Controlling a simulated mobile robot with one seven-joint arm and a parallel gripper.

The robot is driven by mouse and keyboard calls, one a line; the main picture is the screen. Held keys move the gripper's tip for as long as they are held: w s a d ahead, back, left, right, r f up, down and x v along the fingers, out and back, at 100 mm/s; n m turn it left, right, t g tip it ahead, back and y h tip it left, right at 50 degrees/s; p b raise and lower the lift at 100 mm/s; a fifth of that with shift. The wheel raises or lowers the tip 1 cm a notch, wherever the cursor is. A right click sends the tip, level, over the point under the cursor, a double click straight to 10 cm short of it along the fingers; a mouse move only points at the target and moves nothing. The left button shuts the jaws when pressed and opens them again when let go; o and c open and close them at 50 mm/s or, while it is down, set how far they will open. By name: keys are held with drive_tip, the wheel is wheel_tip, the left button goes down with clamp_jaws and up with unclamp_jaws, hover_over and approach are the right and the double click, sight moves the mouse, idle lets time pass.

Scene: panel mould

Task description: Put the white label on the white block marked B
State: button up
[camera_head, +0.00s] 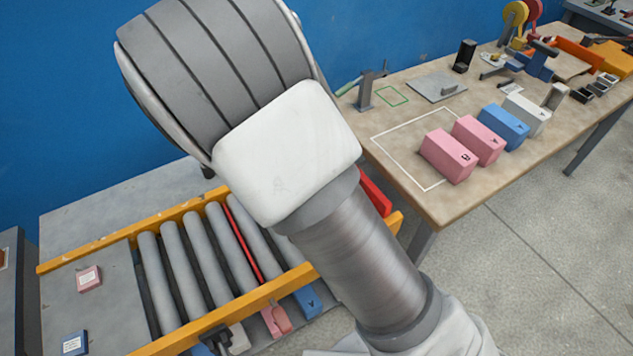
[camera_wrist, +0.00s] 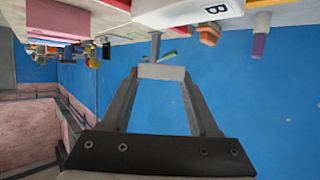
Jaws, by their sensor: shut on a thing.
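In the wrist view my gripper (camera_wrist: 162,76) is shut on a small flat whitish piece, the white label (camera_wrist: 162,71), held across its fingertips. A white block marked B (camera_wrist: 182,12) shows at the top of the wrist view, apart from the label. In the head view a white block (camera_head: 527,114) stands at the far end of a row on the table; its mark is too small to read. My own arm fills the middle of the head view and hides my gripper and the label there.
A blue block (camera_head: 503,126) and two pink blocks stand in the row; the nearest pink block (camera_head: 447,157) is also marked B. The table (camera_head: 440,207) has a white outlined area. A roller conveyor (camera_head: 205,255) with yellow rails lies at lower left.

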drive_tip(key=a, duration=0.1)
drive_tip(key=w+a+f, duration=0.1)
drive_tip(key=a+f, duration=0.1)
drive_tip(key=a, duration=0.1)
drive_tip(key=shift+w+f, duration=0.25)
drive_tip(key=shift+w, duration=0.05)
drive_tip(key=shift+f, duration=2)
drive_tip(key=shift+f+b, duration=0.1)
drive_tip(key=shift+b, duration=0.2)
drive_tip(key=shift+f, duration=0.2)
drive_tip(key=o, duration=1.3)
drive_tip(key=shift+r, duration=0.1)
drive_tip(key=shift+o, duration=0.2)
drive_tip(key=shift+r, duration=0.1)
